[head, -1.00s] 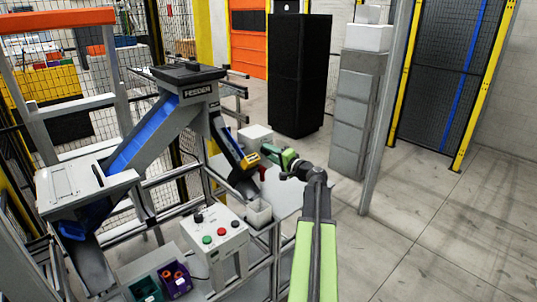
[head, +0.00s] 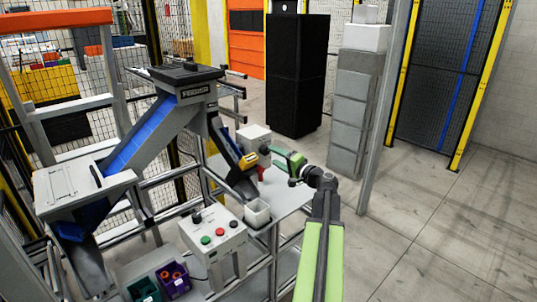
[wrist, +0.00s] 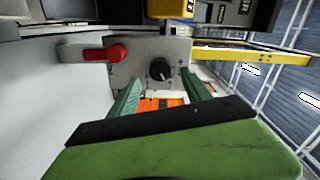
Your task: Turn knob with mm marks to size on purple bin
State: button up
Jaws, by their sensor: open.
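A black round knob (wrist: 160,69) with a light pointer line sits on a grey plate, straight ahead in the wrist view; any mm marks are too small to read. My gripper (wrist: 161,80) is open, its green fingers to either side below the knob, apart from it as far as I can tell.
A red handle (wrist: 105,53) sticks out left of the knob. A yellow bar (wrist: 250,53) runs to the right. A button box (head: 215,238), a teal bin (head: 145,290) and a white cup (head: 257,213) stand nearby. The feeder (head: 195,93) rises behind. Floor at right is clear.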

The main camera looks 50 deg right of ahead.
jog(key=s, duration=1.2)
jog(key=shift+s+a, duration=0.15)
jog(key=shift+a, duration=0.25)
